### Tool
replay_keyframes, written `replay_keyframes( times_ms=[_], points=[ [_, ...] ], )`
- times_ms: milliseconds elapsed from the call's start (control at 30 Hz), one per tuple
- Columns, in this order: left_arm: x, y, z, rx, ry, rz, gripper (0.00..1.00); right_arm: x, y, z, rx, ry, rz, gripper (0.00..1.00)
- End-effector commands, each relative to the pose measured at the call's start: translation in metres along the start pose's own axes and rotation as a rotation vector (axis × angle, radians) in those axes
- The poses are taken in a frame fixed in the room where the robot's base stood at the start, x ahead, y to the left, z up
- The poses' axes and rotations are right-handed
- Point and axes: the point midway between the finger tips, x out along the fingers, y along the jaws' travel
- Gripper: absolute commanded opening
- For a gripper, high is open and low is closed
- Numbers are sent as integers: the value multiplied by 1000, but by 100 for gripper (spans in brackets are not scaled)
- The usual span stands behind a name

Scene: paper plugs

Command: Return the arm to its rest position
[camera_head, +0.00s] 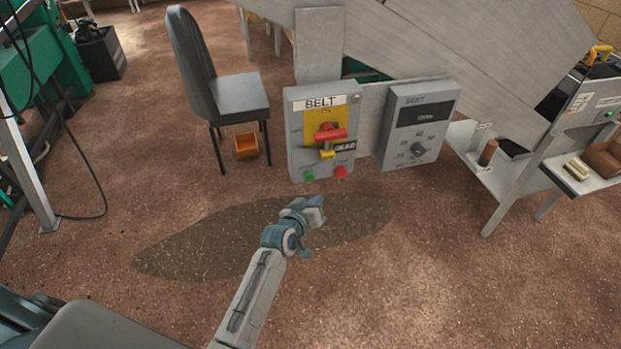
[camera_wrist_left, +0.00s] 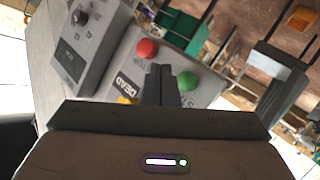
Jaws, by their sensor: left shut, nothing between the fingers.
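My left arm reaches in from the bottom of the head view. My left gripper (camera_head: 316,207) is just below the grey BELT control box (camera_head: 298,140). In the left wrist view its two dark fingers (camera_wrist_left: 161,84) are shut with nothing between them. They point at the box front, between the red button (camera_wrist_left: 147,48) and the green button (camera_wrist_left: 188,82). I cannot tell whether they touch the box. In the head view the green button (camera_head: 308,175) and red button (camera_head: 340,172) are both uncovered. My right gripper is in neither view.
A grey box with a dial (camera_head: 418,125) hangs right of the BELT box, which carries a red handle (camera_head: 330,135). A chair (camera_head: 235,95) and orange bin (camera_head: 247,146) stand left. A white shelf (camera_head: 480,175) is at right. The floor around my arm is clear.

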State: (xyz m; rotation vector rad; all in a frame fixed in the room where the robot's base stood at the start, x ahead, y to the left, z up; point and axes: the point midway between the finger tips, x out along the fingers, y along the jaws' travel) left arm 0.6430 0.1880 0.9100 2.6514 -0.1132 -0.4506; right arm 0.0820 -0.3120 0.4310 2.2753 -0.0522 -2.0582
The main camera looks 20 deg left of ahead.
Motion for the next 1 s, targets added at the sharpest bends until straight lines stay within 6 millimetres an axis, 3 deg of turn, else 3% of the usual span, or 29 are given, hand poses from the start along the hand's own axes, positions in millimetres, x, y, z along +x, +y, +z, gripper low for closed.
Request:
replay_keyframes(
  times_ms=[633, 733, 867, 1000],
  points=[
    [0, 0, 0, 0, 0, 0, 0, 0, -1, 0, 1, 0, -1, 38],
    [1, -5, 8, 3, -12, -7, 0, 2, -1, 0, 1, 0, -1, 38],
    [2, -31, 53, 22, -76, -48, 0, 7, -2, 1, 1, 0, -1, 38],
    [-8, -81, 139, 64, -203, -123, 0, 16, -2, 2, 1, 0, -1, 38]
  ],
)
